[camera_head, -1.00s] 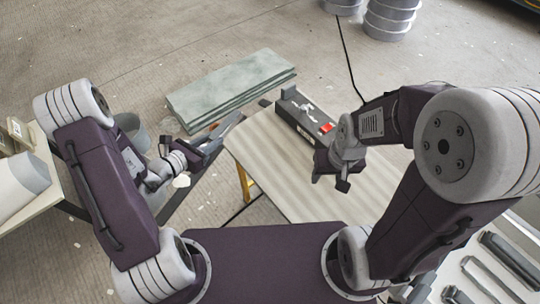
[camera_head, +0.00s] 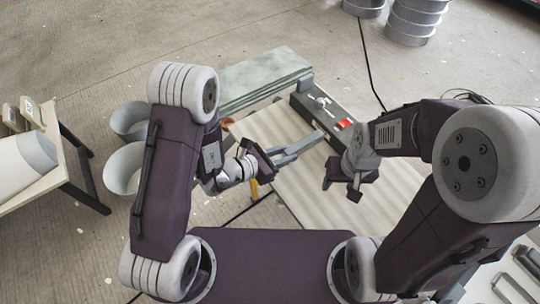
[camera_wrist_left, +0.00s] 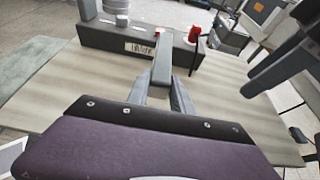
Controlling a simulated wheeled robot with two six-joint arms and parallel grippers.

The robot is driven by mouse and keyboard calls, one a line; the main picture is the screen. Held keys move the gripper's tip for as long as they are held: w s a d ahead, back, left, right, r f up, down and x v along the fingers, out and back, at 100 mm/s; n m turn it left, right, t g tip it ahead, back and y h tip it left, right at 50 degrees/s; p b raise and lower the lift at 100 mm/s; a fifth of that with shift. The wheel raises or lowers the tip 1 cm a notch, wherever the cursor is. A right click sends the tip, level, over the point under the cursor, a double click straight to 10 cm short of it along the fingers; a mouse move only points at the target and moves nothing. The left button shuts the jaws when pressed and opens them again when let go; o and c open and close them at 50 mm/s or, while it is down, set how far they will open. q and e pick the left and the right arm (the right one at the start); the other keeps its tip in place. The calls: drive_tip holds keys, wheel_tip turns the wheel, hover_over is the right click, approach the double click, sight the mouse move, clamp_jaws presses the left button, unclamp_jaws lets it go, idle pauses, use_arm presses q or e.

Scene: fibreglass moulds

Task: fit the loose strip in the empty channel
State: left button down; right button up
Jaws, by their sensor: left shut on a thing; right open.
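My left gripper (camera_head: 284,156) is shut on a grey strip (camera_head: 307,142), holding it over the left part of the ribbed beige table. The strip points toward a long dark box. In the left wrist view the strip (camera_wrist_left: 162,62) rises from between the fingers (camera_wrist_left: 163,96), its far end overlapping the box's front face. I cannot tell whether it touches the box. My right gripper (camera_head: 344,182) is open and empty, above the table near the box's right end. No empty channel can be made out in these views.
The dark box (camera_head: 313,112) with a red part (camera_head: 344,123) lies along the back of the ribbed table (camera_head: 300,190). Green-grey slabs (camera_head: 262,75) lie behind. Two grey buckets (camera_head: 124,168) stand on the floor at left, beside a pale table (camera_head: 62,160).

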use_arm(q)
drive_tip(key=w+a+f, duration=0.2)
drive_tip(key=w+a+f+b, duration=0.1)
drive_tip(key=w+a+f, duration=0.3)
drive_tip(key=a, duration=0.1)
drive_tip(key=shift+w+b, duration=0.3)
drive_tip(key=shift+w, duration=0.1)
wheel_tip(320, 180, down, 3)
drive_tip(key=shift+s+f+b, duration=0.1)
drive_tip(key=shift+f+b, duration=0.1)
drive_tip(key=shift+b, duration=0.25)
drive_tip(key=shift+f, duration=0.3)
use_arm(e)
wheel_tip(320, 180, down, 5)
drive_tip(key=shift+r, duration=0.2)
use_arm(q)
drive_tip(key=shift+f, duration=0.15)
use_arm(e)
drive_tip(key=shift+f, duration=0.2)
use_arm(q)
drive_tip(key=c, duration=1.1)
unclamp_jaws()
